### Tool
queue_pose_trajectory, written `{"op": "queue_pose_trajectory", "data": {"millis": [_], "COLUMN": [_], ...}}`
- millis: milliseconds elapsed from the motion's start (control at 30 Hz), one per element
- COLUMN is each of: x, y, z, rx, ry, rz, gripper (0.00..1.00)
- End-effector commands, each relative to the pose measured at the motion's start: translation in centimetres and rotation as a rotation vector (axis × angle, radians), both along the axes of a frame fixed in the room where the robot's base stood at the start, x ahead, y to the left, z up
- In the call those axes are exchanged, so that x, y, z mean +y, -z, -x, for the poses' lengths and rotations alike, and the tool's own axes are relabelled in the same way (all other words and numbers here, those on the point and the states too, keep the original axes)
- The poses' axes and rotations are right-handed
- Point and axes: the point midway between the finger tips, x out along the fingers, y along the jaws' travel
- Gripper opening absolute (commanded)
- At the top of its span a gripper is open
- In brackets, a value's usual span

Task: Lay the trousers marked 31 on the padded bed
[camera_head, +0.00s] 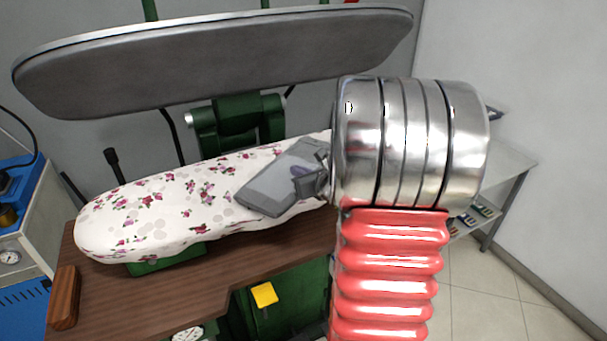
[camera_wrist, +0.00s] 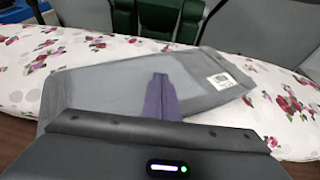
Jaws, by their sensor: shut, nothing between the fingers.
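The grey folded trousers (camera_head: 275,187) lie flat on the floral padded bed (camera_head: 150,212), towards its right end. In the wrist view the trousers (camera_wrist: 100,90) fill the middle, with a white tag (camera_wrist: 221,80) at their right end; its number is too small to read. My gripper (camera_head: 303,171) is at the right part of the trousers, partly behind my arm. Its purple fingers (camera_wrist: 162,98) are shut together over the cloth with nothing between them. I cannot tell whether they touch it.
A large metal press plate (camera_head: 210,62) is raised above the bed. A brown wooden table (camera_head: 200,285) lies below, with a yellow tag (camera_head: 264,294) at its front. A blue machine (camera_head: 20,190) stands at the left and a shelf (camera_head: 505,170) at the right.

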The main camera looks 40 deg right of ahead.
Motion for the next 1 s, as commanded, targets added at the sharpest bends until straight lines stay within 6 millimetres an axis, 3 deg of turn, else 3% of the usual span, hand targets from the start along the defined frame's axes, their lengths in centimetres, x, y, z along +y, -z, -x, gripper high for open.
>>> {"op": "queue_pose_trajectory", "data": {"millis": [500,1000], "x": [0.2,0.4], "y": [1.5,0.8], "z": [0.9,1.3], "rx": [0.019,0.019], "ry": [0.004,0.001], "rz": [-0.01,-0.008], "gripper": [0.0,0.0]}}
